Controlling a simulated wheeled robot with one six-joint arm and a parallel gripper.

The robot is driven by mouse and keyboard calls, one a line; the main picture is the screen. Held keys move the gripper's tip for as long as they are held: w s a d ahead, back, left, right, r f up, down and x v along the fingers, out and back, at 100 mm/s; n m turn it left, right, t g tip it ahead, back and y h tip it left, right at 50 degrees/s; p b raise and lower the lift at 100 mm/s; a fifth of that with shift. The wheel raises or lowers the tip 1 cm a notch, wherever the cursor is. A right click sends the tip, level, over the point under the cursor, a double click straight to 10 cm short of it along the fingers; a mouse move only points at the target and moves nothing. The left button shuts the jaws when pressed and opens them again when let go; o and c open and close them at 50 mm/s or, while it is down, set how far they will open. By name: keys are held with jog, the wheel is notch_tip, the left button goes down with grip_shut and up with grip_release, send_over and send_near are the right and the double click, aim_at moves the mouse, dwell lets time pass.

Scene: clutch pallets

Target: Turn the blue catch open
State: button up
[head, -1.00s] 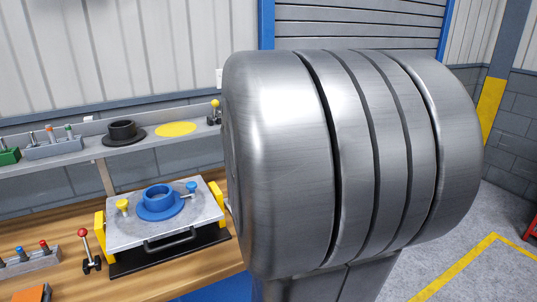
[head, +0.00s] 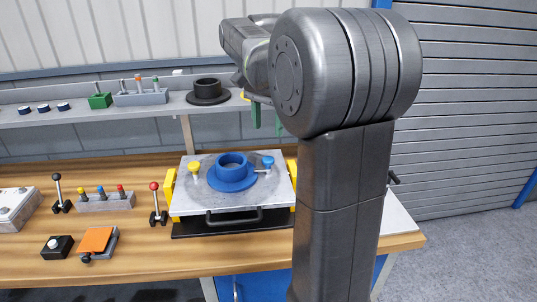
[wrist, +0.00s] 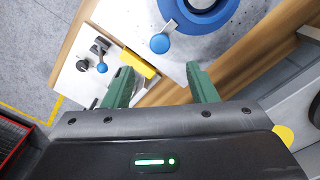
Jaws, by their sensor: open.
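The blue catch (head: 268,161) is at the right of a grey pallet plate (head: 262,193) on the bench. Its small silver lever points left, toward a blue flanged ring (head: 232,178). In the wrist view the blue catch (wrist: 160,43) is just beyond the fingertips, roughly midway between them, with its lever reaching toward the ring. My gripper (head: 268,118) hangs above and behind the plate, partly hidden by my arm. In the wrist view my gripper (wrist: 158,73) has its green fingers apart with nothing between them.
A yellow catch (head: 194,167) is at the plate's left, and a black handle (head: 234,216) at its front. A second blue knob (wrist: 101,67) sits on a white plate beside a yellow block (wrist: 140,64). A shelf (head: 160,110) runs behind; my arm hides the bench's right part.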

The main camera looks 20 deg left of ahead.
aim_at(268, 159)
notch_tip(268, 159, down, 10)
jog(key=shift+r, duration=0.25)
jog(key=c, duration=1)
jog(key=shift+o, duration=0.2)
